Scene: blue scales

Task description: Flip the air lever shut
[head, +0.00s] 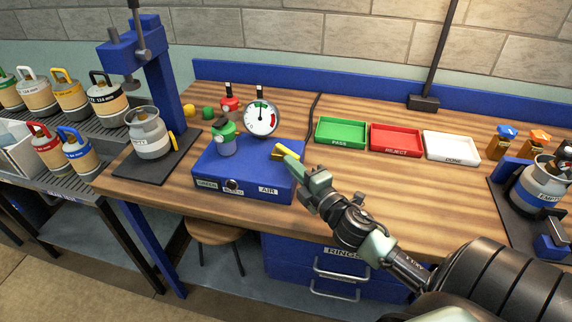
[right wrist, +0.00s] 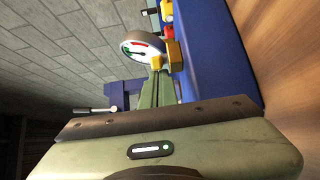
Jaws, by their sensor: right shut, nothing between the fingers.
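The yellow air lever (head: 280,150) sits on the right part of the blue box (head: 225,167), above its AIR label. My right gripper (head: 295,162) is shut and empty, with its fingertips at the lever's right side, touching it or very close. In the right wrist view the shut fingers (right wrist: 160,88) point at the yellow lever (right wrist: 174,54), which partly shows beyond the tips. Whether they touch I cannot tell. A round white gauge (head: 260,118) stands behind the lever and also shows in the right wrist view (right wrist: 143,47). My left gripper is out of view.
A green-topped fitting (head: 224,138) stands on the box's left part. Behind are a red fitting (head: 230,104) and a dark cable. Green (head: 341,131), red (head: 396,138) and white (head: 451,147) trays stand to the right. A blue press (head: 160,75) with a grey canister (head: 148,133) stands left.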

